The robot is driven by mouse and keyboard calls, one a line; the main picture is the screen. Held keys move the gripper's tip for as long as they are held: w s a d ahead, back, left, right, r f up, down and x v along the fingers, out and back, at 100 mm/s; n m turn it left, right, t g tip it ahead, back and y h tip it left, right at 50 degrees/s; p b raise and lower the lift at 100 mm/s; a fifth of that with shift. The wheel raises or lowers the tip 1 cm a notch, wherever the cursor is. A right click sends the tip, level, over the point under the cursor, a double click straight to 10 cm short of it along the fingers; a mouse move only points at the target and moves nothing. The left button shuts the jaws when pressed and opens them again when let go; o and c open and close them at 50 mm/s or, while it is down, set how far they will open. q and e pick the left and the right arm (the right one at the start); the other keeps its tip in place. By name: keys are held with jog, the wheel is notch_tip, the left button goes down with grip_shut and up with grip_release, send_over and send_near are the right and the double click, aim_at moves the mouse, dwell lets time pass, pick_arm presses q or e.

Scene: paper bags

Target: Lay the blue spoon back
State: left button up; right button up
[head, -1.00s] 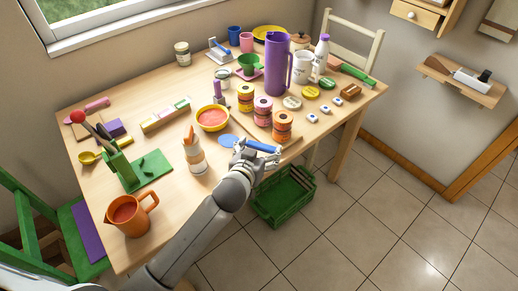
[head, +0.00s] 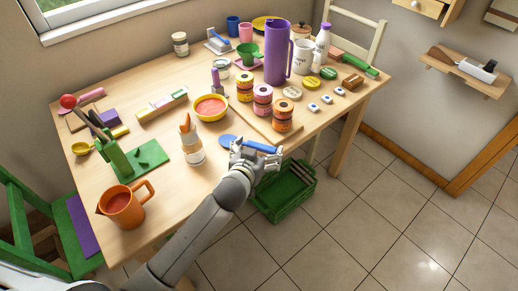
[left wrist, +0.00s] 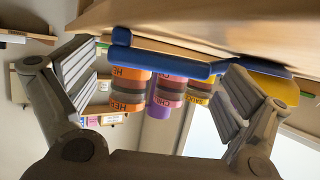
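My left gripper (head: 256,146) is at the front edge of the table, with its fingers spread wide. A blue bar, which looks like the handle of the blue spoon (head: 262,147), lies across the gap between the fingers. In the left wrist view the blue handle (left wrist: 170,58) runs lengthwise from near one finger pad to near the other. My right gripper is in neither view.
A yellow bowl (head: 211,107), a white bottle with an orange top (head: 191,145) and several jars (head: 282,115) stand close by. An orange jug (head: 124,207) is at the front left. A green crate (head: 286,192) is on the floor below the table edge.

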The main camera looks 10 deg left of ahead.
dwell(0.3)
pick_arm(q)
jog(key=v, duration=1.2)
dwell(0.3)
